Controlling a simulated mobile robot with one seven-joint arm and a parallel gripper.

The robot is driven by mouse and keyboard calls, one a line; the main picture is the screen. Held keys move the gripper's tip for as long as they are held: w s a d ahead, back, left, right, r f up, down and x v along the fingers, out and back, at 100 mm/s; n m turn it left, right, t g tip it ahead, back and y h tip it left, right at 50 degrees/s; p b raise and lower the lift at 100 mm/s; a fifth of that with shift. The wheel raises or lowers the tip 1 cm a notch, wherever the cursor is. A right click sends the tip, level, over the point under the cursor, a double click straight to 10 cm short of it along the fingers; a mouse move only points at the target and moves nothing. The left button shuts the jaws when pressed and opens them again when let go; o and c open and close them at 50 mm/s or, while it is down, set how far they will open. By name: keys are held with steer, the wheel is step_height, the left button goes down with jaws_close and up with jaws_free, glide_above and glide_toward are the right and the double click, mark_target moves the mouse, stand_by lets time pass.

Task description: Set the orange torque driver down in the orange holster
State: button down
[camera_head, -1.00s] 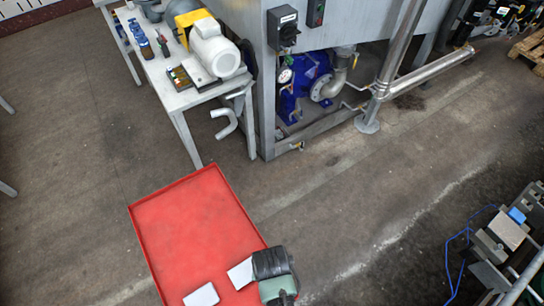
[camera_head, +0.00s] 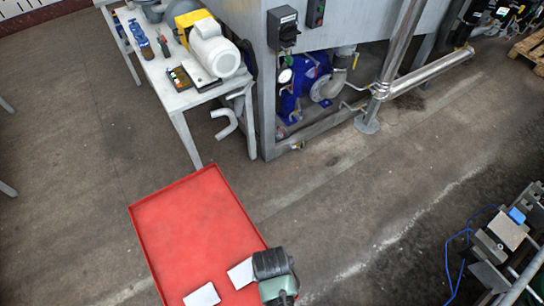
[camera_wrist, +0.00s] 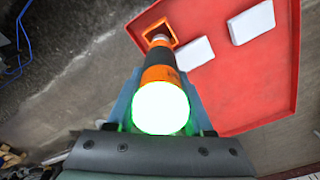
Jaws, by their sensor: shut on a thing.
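The orange torque driver (camera_wrist: 160,73) is in my gripper (camera_wrist: 157,92), its large glowing white-green end facing the wrist camera. Its dark middle and narrow grey tip point away, toward the orange holster. The orange holster (camera_wrist: 148,28) is a square frame at the edge of the red tray in the wrist view. The tip overlaps the holster opening in the picture; I cannot tell if it is inside or above it. In the head view my wrist (camera_head: 274,276) covers the tray's lower right edge and hides the driver and holster.
The red tray (camera_head: 185,215) has a low rim and also holds two white blocks (camera_head: 203,296) (camera_head: 241,273). The rest of its surface is bare. A metal workbench (camera_head: 185,100) with a white motor stands behind it, beside a machine frame.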

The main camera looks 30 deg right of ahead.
steer(key=shift+f+b, duration=1.8)
steer(key=shift+f, duration=0.85)
steer(key=shift+f+b, duration=1.1)
steer(key=shift+f, duration=0.4)
steer(key=shift+c, duration=1)
jaws_free()
steer(key=r, duration=0.8)
steer(key=r+b, duration=0.1)
steer(key=r, duration=0.4)
steer(key=shift+s+a, duration=0.25)
steer(key=shift+s, duration=0.15)
